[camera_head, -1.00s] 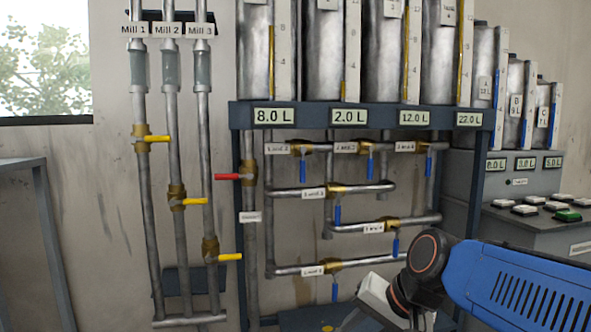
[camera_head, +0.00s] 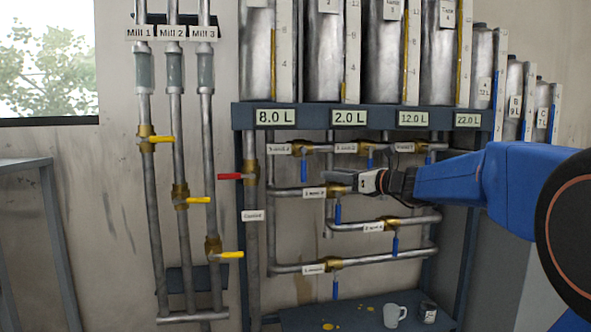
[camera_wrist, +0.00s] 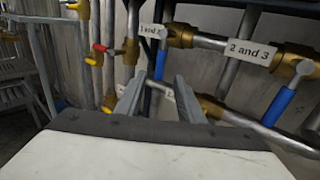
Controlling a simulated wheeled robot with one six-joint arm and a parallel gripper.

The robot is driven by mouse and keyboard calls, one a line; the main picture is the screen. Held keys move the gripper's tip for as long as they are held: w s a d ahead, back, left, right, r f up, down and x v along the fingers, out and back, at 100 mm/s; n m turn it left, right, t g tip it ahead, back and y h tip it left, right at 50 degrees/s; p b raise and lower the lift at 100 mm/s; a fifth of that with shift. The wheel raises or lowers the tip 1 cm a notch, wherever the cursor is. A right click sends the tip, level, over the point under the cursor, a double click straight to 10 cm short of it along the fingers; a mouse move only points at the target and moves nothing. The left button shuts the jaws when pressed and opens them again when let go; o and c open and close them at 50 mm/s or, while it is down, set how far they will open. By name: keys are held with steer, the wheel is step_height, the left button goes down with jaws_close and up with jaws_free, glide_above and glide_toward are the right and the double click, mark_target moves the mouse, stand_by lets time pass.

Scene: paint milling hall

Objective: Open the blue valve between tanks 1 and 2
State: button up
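The valve labelled "1 and 2" (camera_head: 302,149) is a brass body on the top pipe under the tanks, left of the other top valves. Its blue handle (camera_head: 303,167) hangs straight down. In the wrist view the brass body (camera_wrist: 181,36) is at the upper middle, and its blue handle (camera_wrist: 160,66) hangs beside the label. My gripper (camera_head: 330,176) is in front of the pipes, right of and slightly below that handle. In the wrist view my gripper (camera_wrist: 158,92) shows two spread fingers with nothing held; the handle appears just above and beyond the gap.
The "2 and 3" valve handle (camera_wrist: 282,105) hangs to the right. A red-handled valve (camera_head: 232,177) and yellow mill handles (camera_head: 198,200) are to the left. A lower pipe (camera_head: 300,267) crosses below.

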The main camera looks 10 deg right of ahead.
mark_target(304, 165)
steer(key=x, duration=1.7)
steer(key=shift+w, duration=0.2)
steer(key=shift+a, duration=0.1)
steer(key=shift+c, duration=0.4)
jaws_close()
